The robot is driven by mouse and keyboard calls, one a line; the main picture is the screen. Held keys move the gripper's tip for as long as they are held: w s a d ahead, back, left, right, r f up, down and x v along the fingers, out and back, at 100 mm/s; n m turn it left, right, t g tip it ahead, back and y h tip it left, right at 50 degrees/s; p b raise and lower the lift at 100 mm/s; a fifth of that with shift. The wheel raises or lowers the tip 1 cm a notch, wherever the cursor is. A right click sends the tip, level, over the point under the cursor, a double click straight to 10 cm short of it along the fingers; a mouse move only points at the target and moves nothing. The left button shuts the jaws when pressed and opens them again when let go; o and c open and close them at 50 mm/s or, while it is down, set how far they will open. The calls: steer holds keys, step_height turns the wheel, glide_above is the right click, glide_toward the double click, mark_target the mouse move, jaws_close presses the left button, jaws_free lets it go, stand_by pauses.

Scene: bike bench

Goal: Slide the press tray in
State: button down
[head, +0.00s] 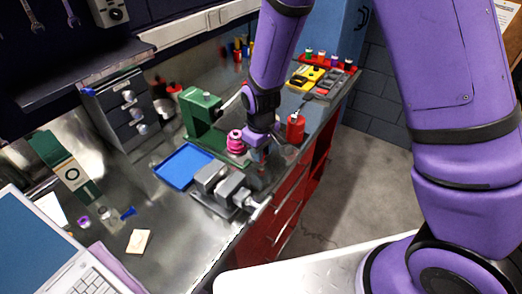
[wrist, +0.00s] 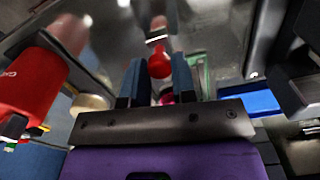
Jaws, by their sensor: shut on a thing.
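The green press (head: 203,115) stands on the metal bench, and a magenta ringed piece (head: 236,142) is at its front. No separate press tray can be made out. My gripper (head: 260,162) points down in front of the press, beside the magenta piece. In the wrist view its two dark fingers (wrist: 155,78) stand on either side of a red ball knob (wrist: 159,62) on a metal stem. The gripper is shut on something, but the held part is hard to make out. Bits of magenta show behind the fingers.
A blue tray (head: 183,165) and a grey vise (head: 222,187) lie left of and in front of the gripper. A red can (head: 296,129) is close on its right; it also shows in the wrist view (wrist: 38,80). A laptop (head: 45,250) is at the lower left.

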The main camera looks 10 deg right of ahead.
mark_target(247, 155)
steer(key=w+a, duration=0.3)
steer(key=shift+w+a, duration=0.2)
steer(key=shift+a, duration=0.05)
steer(key=c, duration=0.9)
jaws_free()
step_height(247, 155, up, 11)
steer(key=shift+f, duration=0.1)
